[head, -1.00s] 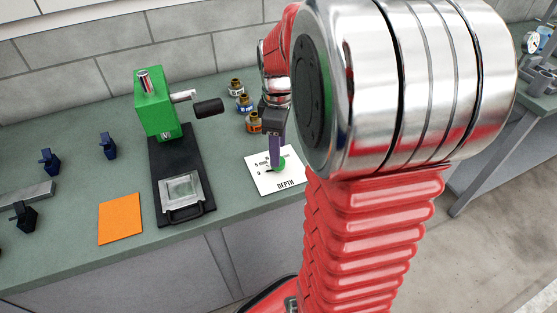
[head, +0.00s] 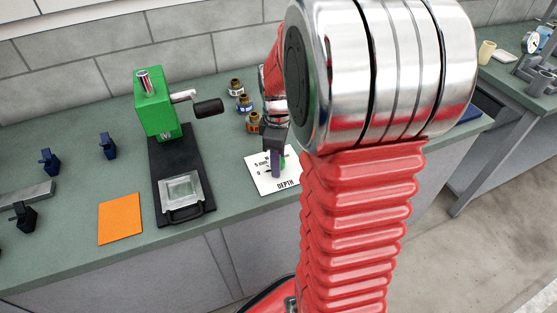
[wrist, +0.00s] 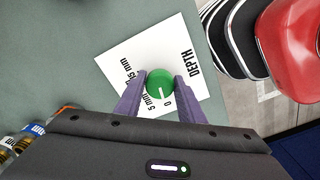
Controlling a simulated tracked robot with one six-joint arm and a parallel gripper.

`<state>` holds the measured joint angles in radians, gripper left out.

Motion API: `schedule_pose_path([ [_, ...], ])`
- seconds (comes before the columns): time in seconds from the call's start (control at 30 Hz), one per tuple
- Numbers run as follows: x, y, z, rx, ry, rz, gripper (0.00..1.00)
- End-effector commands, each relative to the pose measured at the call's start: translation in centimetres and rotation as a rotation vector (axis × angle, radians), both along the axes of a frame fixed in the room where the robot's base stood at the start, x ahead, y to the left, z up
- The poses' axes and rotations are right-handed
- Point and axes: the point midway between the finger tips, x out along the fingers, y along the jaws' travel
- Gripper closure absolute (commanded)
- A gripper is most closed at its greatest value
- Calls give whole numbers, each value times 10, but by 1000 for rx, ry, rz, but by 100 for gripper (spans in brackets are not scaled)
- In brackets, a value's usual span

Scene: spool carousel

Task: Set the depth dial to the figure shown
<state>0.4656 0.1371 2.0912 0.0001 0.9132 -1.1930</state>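The green depth dial (wrist: 160,83) sits on a white card (wrist: 111,59) marked DEPTH, flat on the bench. The card also shows in the head view (head: 262,181). Printed marks include 0, 5 mm and 15 mm. A white line on the dial points toward the 0 and 5 mm side; its exact reading is unclear. My gripper (wrist: 160,79) has its purple fingers on both sides of the dial, seemingly touching it. In the head view my gripper (head: 275,174) is down at the card and hides most of the dial.
A green press (head: 156,105) with a black handle stands left of the card on a dark base. An orange square (head: 120,218) lies further left. Several small ringed bottles (head: 243,103) stand behind the card. Dark blue clamps (head: 108,146) are at the left.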

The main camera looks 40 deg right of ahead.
Motion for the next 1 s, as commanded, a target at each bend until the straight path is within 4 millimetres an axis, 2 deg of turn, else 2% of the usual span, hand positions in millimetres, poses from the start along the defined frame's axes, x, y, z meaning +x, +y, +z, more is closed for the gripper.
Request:
schedule_pose_path([
  [0.03,0,0,0,0,0,0,69],
  [0.33,0,0,0,0,0,1,90],
  [0.67,0,0,0,-1,0,-34,90],
  [1.0,0,0,0,-1,-1,-216,90],
])
